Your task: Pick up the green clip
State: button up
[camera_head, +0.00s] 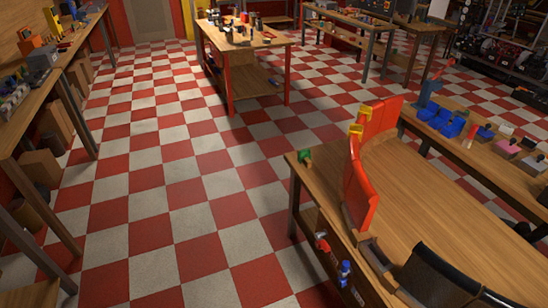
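A small green clip (305,157) sits on the far left corner of the near wooden table (440,185). It is close to the table's edge and just left of a tall curved orange-red panel (362,180). The clip is small in the picture, so its exact shape and pose are hard to tell. Nothing is seen touching it. My gripper is not in view.
Yellow clips (356,129) sit on the orange-red panel's edge. A dark curved piece (440,275) lies at the table's near side. Another bench (480,135) with blue bins stands behind. The checkered floor (175,190) at left is clear.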

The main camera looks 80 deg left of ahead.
aim_at(306, 153)
jog(key=u, duration=2.7)
